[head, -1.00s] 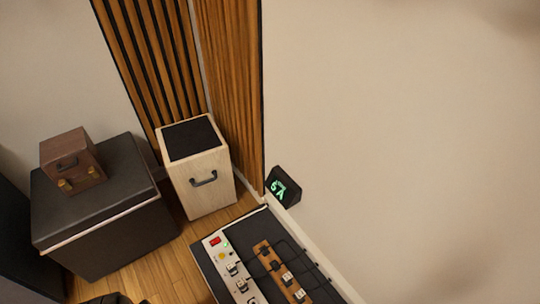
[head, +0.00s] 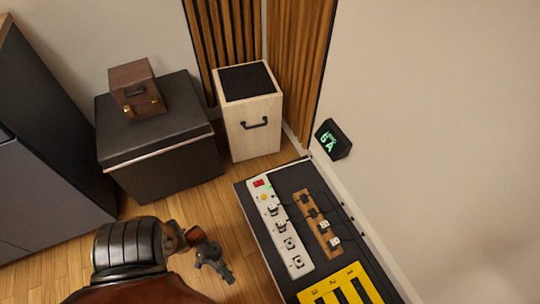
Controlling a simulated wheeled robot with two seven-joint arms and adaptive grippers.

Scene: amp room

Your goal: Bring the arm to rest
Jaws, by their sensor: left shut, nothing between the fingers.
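My left arm comes in from the lower left in the head view. Its gripper (head: 214,266) is dark and small, shut and empty, over the wooden floor, to the left of the low black bench. It touches nothing that I can see. My right gripper is not in view.
The black bench (head: 267,222) carries a white power strip (head: 279,232), a wooden strip with plugs (head: 318,224) and a yellow numbered panel (head: 318,293).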

